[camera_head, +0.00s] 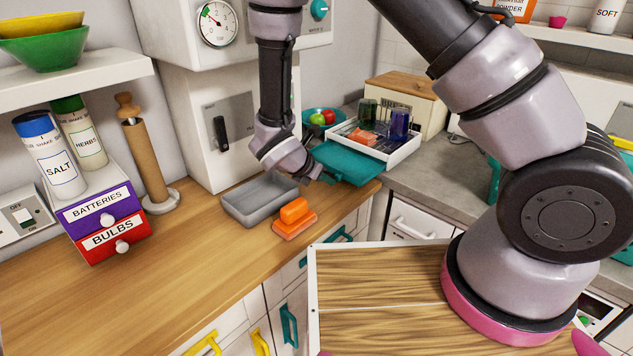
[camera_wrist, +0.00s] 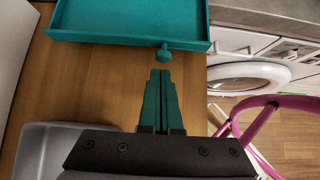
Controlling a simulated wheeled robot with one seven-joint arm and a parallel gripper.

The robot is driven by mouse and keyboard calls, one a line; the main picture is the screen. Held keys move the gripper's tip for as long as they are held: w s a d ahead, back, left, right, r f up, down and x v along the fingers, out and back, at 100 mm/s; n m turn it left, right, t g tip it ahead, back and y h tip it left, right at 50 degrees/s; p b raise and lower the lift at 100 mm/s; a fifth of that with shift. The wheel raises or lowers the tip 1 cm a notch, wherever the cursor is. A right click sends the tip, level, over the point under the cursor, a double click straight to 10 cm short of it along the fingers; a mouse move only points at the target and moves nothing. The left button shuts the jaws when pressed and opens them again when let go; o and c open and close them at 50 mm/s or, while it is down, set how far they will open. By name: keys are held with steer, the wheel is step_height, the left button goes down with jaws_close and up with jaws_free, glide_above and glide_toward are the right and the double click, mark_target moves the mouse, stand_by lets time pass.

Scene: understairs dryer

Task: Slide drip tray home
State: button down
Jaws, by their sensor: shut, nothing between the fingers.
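The drip tray is a shallow teal tray (camera_head: 347,162) that sticks out from under the white dish rack (camera_head: 402,152) on the wooden counter. In the wrist view the tray (camera_wrist: 110,36) is at the top, with a round teal knob (camera_wrist: 164,54) on its near wall. My gripper (camera_wrist: 160,73) has its teal fingers shut and empty. The fingertips point at the knob, and a small gap seems to lie between them. In the head view my gripper (camera_head: 326,177) is beside the tray's near end, partly hidden by my wrist.
A grey bin (camera_head: 258,199) and an orange brush (camera_head: 295,217) lie on the counter near my wrist. The rack holds glasses and an orange item. A bowl of fruit (camera_head: 322,118) and a wooden-lidded box (camera_head: 408,94) stand behind. The counter's front edge is close by.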

mark_target(362, 163)
steer(key=shift+w+d, duration=0.3)
steer(key=shift+d, duration=0.05)
steer(key=w+d, duration=0.8)
steer(key=shift+w+d, duration=0.35)
steer(key=shift+d, duration=0.05)
steer(key=shift+w+d+r, duration=0.1)
steer(key=shift+w+d, duration=0.05)
